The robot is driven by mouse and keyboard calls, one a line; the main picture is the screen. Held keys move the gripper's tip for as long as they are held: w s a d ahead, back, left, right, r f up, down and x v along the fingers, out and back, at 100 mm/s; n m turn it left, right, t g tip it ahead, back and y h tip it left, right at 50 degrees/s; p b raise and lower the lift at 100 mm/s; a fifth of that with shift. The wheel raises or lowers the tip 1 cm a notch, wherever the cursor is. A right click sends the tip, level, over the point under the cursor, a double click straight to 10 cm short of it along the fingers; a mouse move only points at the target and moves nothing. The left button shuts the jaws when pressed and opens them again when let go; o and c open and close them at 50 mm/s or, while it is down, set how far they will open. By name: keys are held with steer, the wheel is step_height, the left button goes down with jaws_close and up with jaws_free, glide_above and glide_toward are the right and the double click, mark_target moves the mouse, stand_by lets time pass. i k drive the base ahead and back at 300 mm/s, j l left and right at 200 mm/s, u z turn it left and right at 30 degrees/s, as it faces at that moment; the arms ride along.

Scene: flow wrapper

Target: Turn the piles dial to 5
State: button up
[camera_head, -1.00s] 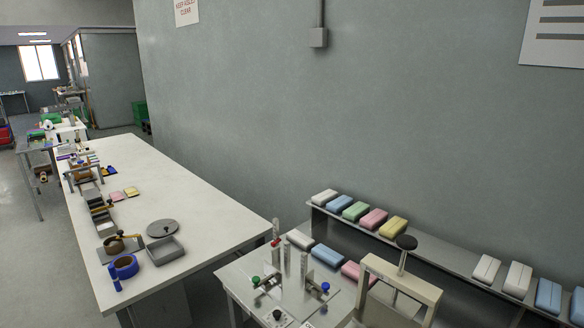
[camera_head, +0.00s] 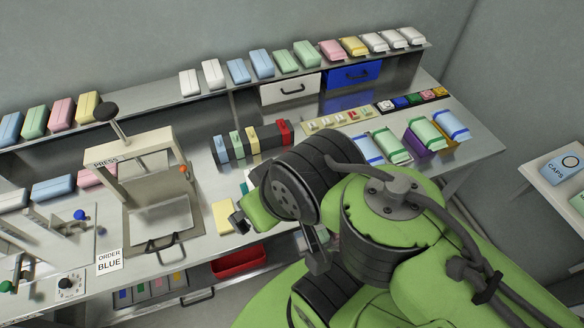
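A black knob on a white plate with small marks around it (camera_head: 70,284) sits at the lower left of the bench, left of the "ORDER BLUE" card. It looks like the piles dial, but its label and setting are too small to read. My green and black arm reaches across the right middle of the view. A dark part at its left end, apparently my gripper (camera_head: 239,222), is over the bench beside a yellow block and well right of the knob. The arm's links hide much of it, and the fingers cannot be made out clearly.
The press frame (camera_head: 131,150) with its upright handle stands between the knob and my arm. A blue-knobbed fixture (camera_head: 80,215) and a green knob (camera_head: 6,286) are near the dial. The ORDER BLUE card (camera_head: 109,261) stands at its right. Coloured packs line the back shelf (camera_head: 170,100).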

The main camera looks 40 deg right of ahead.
mark_target(64, 283)
steer(key=u, duration=1.45)
steer(key=i+j+z, duration=0.25)
steer(key=i+j, duration=0.2)
steer(key=i+j+z, duration=0.3)
steer(key=i+j, duration=0.15)
steer(key=j, duration=0.25)
steer(key=i+j+z, duration=0.1)
steer(key=j, duration=0.25)
steer(key=i+j+z, duration=0.3)
steer(key=j, duration=0.4)
steer(key=i+j+z, duration=0.15)
steer(key=j, duration=0.25)
steer(key=i, duration=0.1)
